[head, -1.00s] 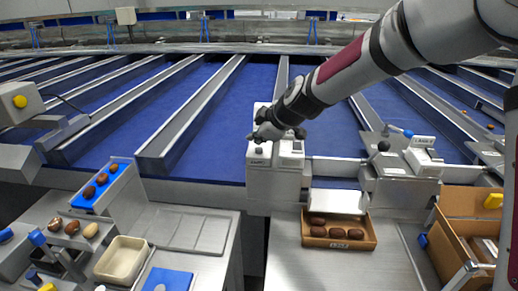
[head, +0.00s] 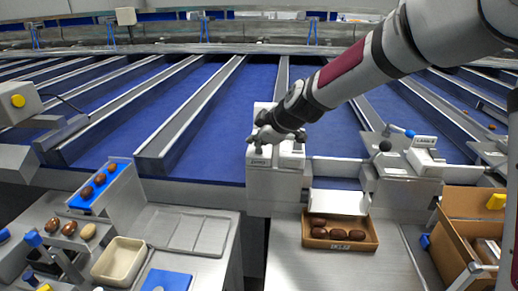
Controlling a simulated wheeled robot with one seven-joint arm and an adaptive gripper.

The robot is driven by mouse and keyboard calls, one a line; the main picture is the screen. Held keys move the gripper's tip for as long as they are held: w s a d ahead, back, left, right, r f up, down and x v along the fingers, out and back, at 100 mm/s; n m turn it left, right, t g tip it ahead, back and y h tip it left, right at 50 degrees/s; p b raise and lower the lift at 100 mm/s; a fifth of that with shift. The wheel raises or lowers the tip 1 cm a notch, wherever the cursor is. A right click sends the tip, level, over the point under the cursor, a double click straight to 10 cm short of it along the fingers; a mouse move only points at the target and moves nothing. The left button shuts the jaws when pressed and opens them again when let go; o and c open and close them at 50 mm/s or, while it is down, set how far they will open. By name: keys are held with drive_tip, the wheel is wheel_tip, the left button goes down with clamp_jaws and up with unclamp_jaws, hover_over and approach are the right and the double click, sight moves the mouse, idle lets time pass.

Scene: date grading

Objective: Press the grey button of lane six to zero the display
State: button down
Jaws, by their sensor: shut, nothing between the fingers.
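My gripper (head: 254,138) is shut and empty, over the top of a white lane unit (head: 274,190) in the middle of the head view. Its fingertips point down and left at the unit's upper left face. I cannot tell whether they touch it. The grey button is not distinguishable; the gripper may cover it. A small display box (head: 292,150) sits on the right part of the unit's top, partly behind my gripper. Its reading is too small to make out.
A tray of dark dates (head: 341,247) stands on the metal table below the unit. A second unit with a display (head: 425,158) and a black knob (head: 385,146) is to the right. A cardboard box (head: 450,240) stands at the right. Blue lanes (head: 215,140) run behind.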

sight(257, 150)
drive_tip(key=shift+f, duration=0.25)
drive_tip(key=shift+r, duration=0.15)
idle(0.4)
drive_tip(key=shift+r, duration=0.75)
drive_tip(key=shift+r+p, duration=0.9)
drive_tip(key=shift+r, duration=1.6)
